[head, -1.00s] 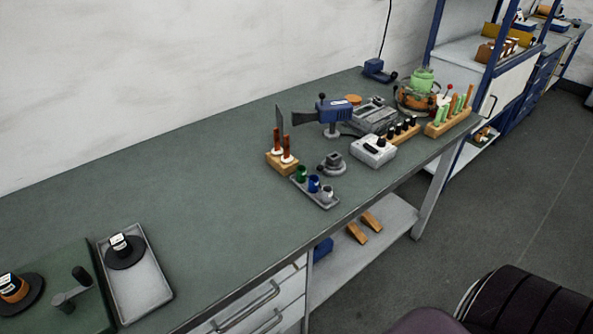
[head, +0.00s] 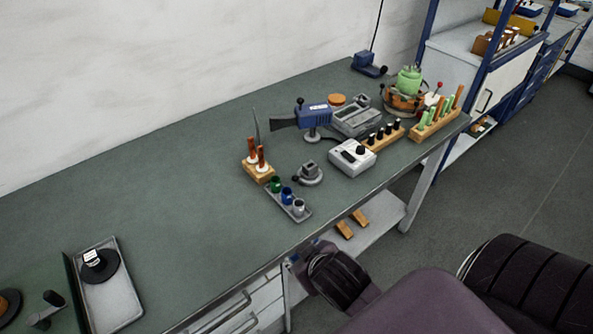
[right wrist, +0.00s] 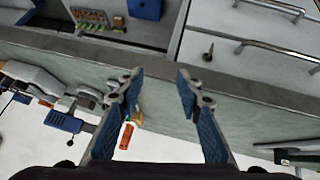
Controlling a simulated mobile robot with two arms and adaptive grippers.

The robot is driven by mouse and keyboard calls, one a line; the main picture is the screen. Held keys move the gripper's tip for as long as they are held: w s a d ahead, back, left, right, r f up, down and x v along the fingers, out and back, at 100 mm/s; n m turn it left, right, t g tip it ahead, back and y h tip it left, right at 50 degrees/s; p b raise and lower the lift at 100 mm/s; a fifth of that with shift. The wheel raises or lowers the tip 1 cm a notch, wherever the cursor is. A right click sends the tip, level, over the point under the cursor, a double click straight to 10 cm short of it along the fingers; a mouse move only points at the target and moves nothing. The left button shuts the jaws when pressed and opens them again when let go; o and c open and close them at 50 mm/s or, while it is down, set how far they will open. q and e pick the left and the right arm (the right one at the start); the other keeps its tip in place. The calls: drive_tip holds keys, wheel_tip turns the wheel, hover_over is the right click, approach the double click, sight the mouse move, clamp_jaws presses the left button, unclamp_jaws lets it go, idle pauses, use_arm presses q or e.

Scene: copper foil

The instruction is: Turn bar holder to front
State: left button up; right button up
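A small grey holder (head: 308,171) on a round base with a black knob stands on the green bench. I take it for the bar holder, but cannot be sure; no bar is clearly visible in it. In the right wrist view I cannot single it out. My right gripper (right wrist: 158,88) is open and empty, its two blue-padded fingers spread apart beside the bench edge. My right arm comes in at the bottom of the head view, low in front of the bench and apart from the holder. My left gripper is not in view.
Close around the holder are a tray of small cups (head: 289,201), a wooden block with brown-handled tools (head: 257,172), a white control box (head: 352,158) and a blue device (head: 315,114). A grey tray (head: 108,300) lies at left. The bench's middle left is clear.

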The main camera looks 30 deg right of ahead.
drive_tip(key=w+r+n+t, duration=0.3)
drive_tip(key=w+r+t, duration=0.6)
drive_tip(key=w+r, duration=0.75)
drive_tip(key=w+a+r+n+t+y, duration=0.4)
drive_tip(key=w+a+r+n, duration=0.15)
drive_tip(key=r, duration=0.25)
drive_tip(key=w+a+r+n+g+y, duration=0.15)
drive_tip(key=a+n+g+y, duration=0.35)
drive_tip(key=a+n+y, duration=0.55)
drive_tip(key=n+g+h, duration=0.5)
drive_tip(key=g+h, duration=0.7)
drive_tip(key=g, duration=0.2)
hover_over(296, 176)
drive_tip(key=s+d, duration=0.1)
wheel_tip(296, 176, down, 17)
drive_tip(key=shift+y, duration=0.25)
drive_tip(key=f, duration=0.2)
drive_tip(key=f+p, duration=0.1)
drive_tip(key=f, duration=0.1)
drive_tip(key=w+f+p, duration=0.1)
drive_tip(key=f, duration=0.2)
drive_tip(key=shift+a, duration=0.4)
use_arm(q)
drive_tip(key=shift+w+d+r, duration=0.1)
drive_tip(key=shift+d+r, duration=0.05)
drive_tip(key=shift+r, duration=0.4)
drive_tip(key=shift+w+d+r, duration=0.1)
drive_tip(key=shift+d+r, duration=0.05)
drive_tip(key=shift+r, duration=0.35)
